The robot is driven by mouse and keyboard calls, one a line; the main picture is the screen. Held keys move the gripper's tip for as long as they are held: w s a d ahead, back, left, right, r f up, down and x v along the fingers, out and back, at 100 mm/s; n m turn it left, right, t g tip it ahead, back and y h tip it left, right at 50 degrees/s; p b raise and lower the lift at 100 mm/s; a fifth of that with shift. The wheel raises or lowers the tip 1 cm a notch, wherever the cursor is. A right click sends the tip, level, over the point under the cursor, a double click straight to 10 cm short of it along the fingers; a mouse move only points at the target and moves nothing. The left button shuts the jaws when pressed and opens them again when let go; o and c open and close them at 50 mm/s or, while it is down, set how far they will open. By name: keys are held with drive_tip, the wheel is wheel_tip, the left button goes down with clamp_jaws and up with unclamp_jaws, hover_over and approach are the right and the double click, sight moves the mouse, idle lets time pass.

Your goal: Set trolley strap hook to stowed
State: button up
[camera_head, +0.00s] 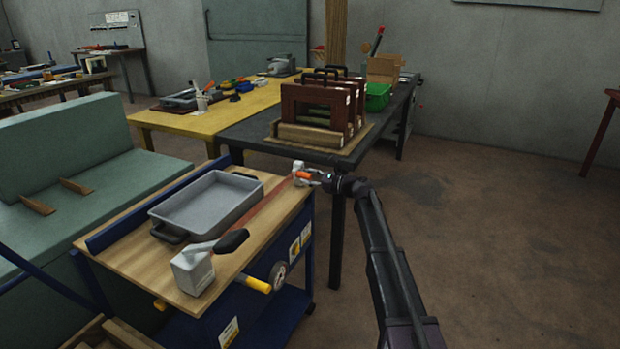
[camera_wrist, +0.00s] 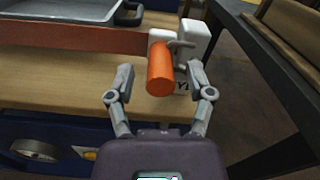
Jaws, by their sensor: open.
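The trolley (camera_head: 85,263) has a wooden top and blue frame. A reddish-brown strap (camera_head: 262,218) runs along the top beside a grey tray (camera_head: 208,204). At its far end is the strap hook, with an orange grip (camera_head: 303,175) by a white block (camera_head: 298,166). In the wrist view the orange grip (camera_wrist: 160,70) points toward my gripper, with a grey metal hook part (camera_wrist: 183,46) and the white block (camera_wrist: 196,38) behind it. My gripper (camera_wrist: 161,82) is open, with its fingers on either side of the orange grip's near end. Contact cannot be told.
A white block (camera_head: 192,270) with a black-handled lever (camera_head: 230,241) stands at the trolley's near end. A yellow handle (camera_head: 257,284) sticks out from its side. A dark table (camera_head: 340,155) with wooden frames stands close behind. Open floor lies to the right.

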clamp_jaws()
drive_tip(key=shift+s, duration=0.1)
